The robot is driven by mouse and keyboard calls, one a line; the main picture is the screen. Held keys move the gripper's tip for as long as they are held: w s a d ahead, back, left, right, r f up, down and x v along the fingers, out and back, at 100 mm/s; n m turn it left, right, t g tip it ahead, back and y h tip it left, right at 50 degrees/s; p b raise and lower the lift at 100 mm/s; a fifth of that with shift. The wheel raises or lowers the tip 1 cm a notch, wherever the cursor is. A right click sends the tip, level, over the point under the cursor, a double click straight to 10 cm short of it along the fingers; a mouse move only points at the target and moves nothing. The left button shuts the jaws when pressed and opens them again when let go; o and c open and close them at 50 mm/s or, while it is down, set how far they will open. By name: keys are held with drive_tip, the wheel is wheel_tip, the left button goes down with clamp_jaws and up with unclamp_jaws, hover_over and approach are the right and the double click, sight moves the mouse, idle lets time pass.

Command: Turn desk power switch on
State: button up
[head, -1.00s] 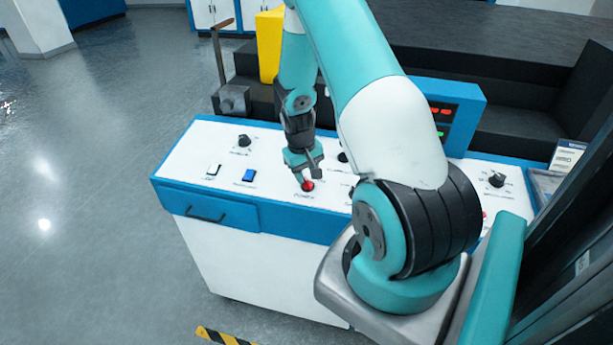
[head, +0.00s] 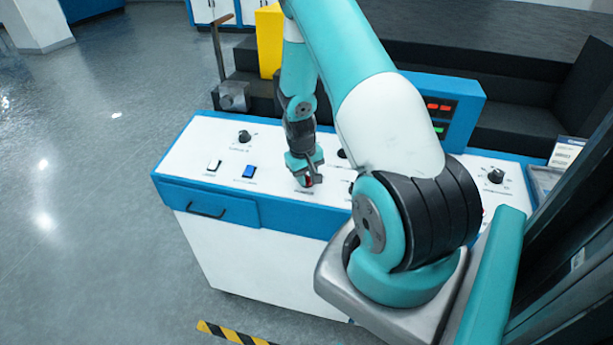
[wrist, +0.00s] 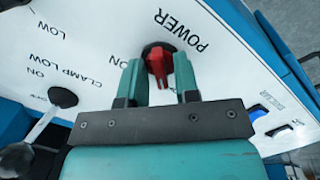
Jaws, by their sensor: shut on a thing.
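The red power switch (wrist: 158,62) is a rotary knob on a black round base, beside the printed word POWER on the white desk panel. In the head view the red power switch (head: 309,182) shows at my fingertips near the panel's front edge. My gripper (wrist: 159,72) has one teal finger on each side of the red knob and is shut on it. In the head view my gripper (head: 306,178) points down at the panel, and its fingers partly cover the knob.
The white control panel (head: 215,140) also carries a white switch (head: 213,164), a blue switch (head: 249,171) and a black knob (head: 244,136). A lever with a black ball (wrist: 17,158) stands near the gripper. A blue display box (head: 468,100) rises behind. Open floor lies left.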

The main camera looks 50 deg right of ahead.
drive_tip(key=m+b, duration=0.2)
drive_tip(key=m, duration=0.2)
drive_tip(key=shift+d+f+m+b, duration=0.1)
drive_tip(key=shift+m+b, duration=0.25)
drive_tip(key=shift+m, duration=0.05)
drive_tip(key=m+b, duration=0.2)
drive_tip(key=m, duration=0.2)
drive_tip(key=shift+m+t+y, duration=0.3)
drive_tip(key=shift+t, duration=0.1)
drive_tip(key=m+b, duration=0.1)
drive_tip(key=m, duration=0.3)
drive_tip(key=shift+s+t, duration=0.1)
drive_tip(key=shift+t, duration=0.2)
drive_tip(key=shift+m+b, duration=0.65)
drive_tip(key=shift+m, duration=1.35)
drive_tip(key=o, duration=0.6)
drive_tip(key=shift+s, duration=0.1)
